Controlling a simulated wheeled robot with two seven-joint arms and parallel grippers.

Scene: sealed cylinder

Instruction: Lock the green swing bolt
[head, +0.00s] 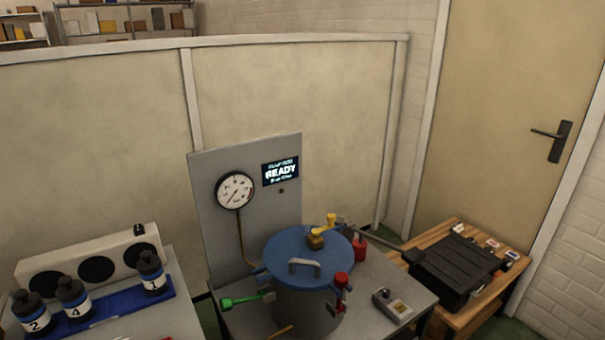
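The green swing bolt (246,299) sticks out nearly level to the left of the sealed cylinder (300,303), swung away from its lid. The blue lid (290,246) sits on the cylinder and has a grey handle (304,266). A red swing bolt (341,284) stands at the lid's front right edge. A yellow swing bolt (322,230) lies over the lid's back edge. I cannot tell how tight the red and yellow ones are. Neither gripper is in view.
A grey panel behind the cylinder carries a gauge (235,190) and a screen (280,171) reading READY. A small switch box (392,305) is on the right of the table. Numbered bottles (72,297) stand left. A black case (453,272) lies on a wooden table.

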